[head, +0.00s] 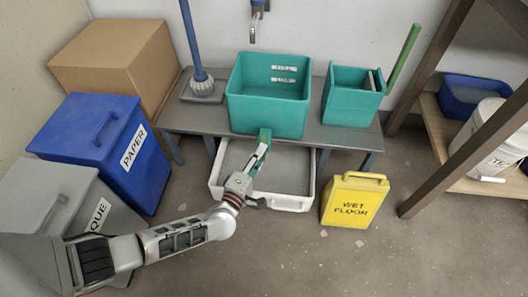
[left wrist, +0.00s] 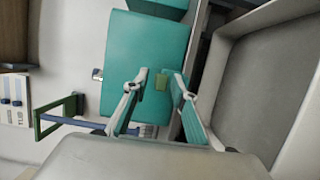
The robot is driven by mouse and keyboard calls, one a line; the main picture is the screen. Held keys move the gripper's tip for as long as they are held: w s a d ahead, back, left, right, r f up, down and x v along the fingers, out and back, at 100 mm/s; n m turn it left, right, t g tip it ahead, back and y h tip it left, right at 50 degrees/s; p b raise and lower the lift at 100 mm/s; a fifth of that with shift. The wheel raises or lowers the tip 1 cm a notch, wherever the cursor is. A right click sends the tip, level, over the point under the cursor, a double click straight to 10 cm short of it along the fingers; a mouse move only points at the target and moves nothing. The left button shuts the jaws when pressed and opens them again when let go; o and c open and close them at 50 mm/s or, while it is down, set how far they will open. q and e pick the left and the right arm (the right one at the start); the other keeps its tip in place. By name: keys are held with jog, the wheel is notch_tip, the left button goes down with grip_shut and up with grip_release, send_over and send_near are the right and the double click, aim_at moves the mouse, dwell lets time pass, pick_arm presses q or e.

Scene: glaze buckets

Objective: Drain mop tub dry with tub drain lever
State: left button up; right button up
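The teal mop tub (head: 266,110) stands on a grey bench; its front wall also fills the middle of the left wrist view (left wrist: 150,45). I cannot tell how much water is inside. A small olive-green piece (left wrist: 161,83), possibly the drain lever, shows on the tub's front between my left fingertips. My left gripper (head: 263,145) reaches to the tub's lower front; in the left wrist view its two fingers (left wrist: 160,82) are apart, on either side of that piece. I cannot tell whether they touch it. My right gripper is not in view.
A shallow pale basin (head: 292,203) lies below the tub. A second teal bucket (head: 350,105) stands right on the bench (head: 200,120). Front floor is mostly clear.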

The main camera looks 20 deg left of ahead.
pick_arm(q)
jog(key=shift+w, duration=0.9)
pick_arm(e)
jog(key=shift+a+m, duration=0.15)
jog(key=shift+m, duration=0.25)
pick_arm(q)
jog(key=shift+c, duration=0.2)
grip_shut()
